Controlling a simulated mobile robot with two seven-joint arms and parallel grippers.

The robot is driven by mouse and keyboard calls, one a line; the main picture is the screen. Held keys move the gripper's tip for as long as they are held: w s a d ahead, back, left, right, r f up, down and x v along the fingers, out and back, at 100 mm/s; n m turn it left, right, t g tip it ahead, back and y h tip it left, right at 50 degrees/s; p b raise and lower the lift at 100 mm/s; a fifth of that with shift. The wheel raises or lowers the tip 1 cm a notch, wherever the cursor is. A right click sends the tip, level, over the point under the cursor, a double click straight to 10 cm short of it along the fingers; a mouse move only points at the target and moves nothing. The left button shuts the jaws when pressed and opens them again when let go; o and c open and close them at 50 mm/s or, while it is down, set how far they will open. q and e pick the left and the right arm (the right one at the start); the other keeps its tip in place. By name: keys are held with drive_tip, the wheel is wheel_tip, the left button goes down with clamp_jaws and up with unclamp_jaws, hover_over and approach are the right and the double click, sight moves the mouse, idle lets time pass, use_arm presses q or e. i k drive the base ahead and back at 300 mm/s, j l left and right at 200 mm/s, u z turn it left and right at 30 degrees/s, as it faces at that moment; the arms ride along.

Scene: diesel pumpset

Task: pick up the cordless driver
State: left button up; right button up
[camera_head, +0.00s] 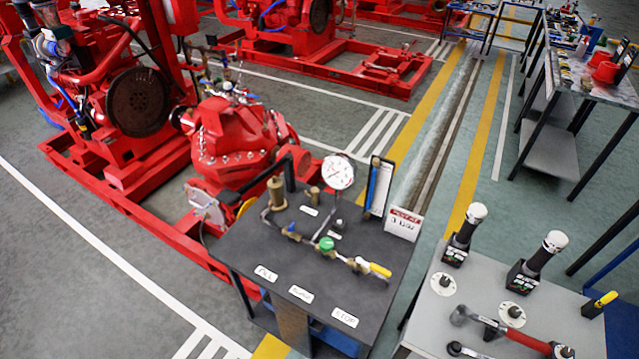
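Two similar black tools with white heads and block-shaped battery bases stand on the grey table (412,322) at the lower right. One driver-like tool (463,237) is near the table's back left corner. The other (537,262) is to its right and a little nearer. Both lean to the right in the picture, and I cannot tell which is the cordless driver meant. Nothing touches either one. Neither of my grippers is in view.
A red-handled tool (515,334), round white discs (443,284) and a yellow-and-black item (599,305) lie near the drivers. A dark table (255,240) with a gauge (338,172) and valves stands left. A red pumpset (235,140) is behind it. Striped floor lies between benches.

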sight(556, 242)
drive_tip(key=z, duration=1.55)
drive_tip(key=u, duration=1.8)
drive_tip(key=z, duration=1.8)
drive_tip(key=i+u, duration=0.1)
drive_tip(key=i, duration=0.15)
